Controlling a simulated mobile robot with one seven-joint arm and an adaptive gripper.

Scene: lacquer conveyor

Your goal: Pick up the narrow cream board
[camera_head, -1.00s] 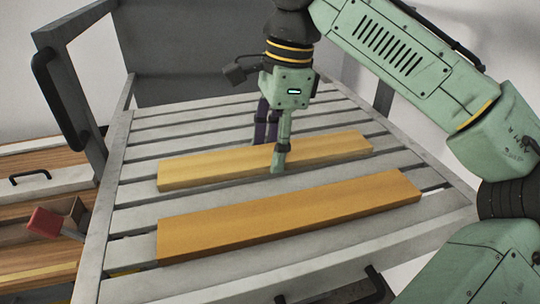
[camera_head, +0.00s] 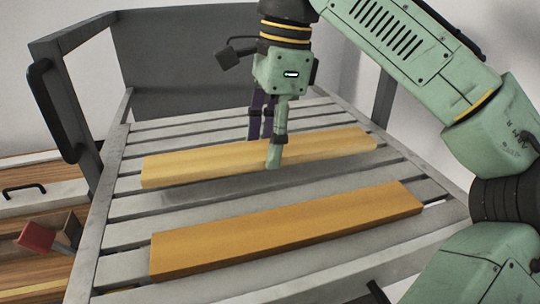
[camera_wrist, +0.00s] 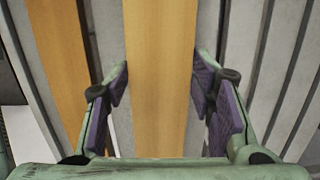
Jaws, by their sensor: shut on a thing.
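The board in my gripper (camera_head: 265,148) is a long, narrow, pale yellow wooden board (camera_head: 200,166), the paler of two boards in the head view. My gripper is shut across its width near the middle, one finger on the near long edge and the other behind, its tip hidden. The board is slightly above the slats, with a dark shadow along its near side. In the wrist view the board (camera_wrist: 160,40) runs lengthwise between the two purple-padded fingers.
A second, more orange board (camera_head: 290,230) lies on the grey slatted surface (camera_head: 120,235) in front, also at left in the wrist view (camera_wrist: 58,55). A grey frame with a black handle (camera_head: 57,110) stands at left. A red block (camera_head: 36,237) is lower left.

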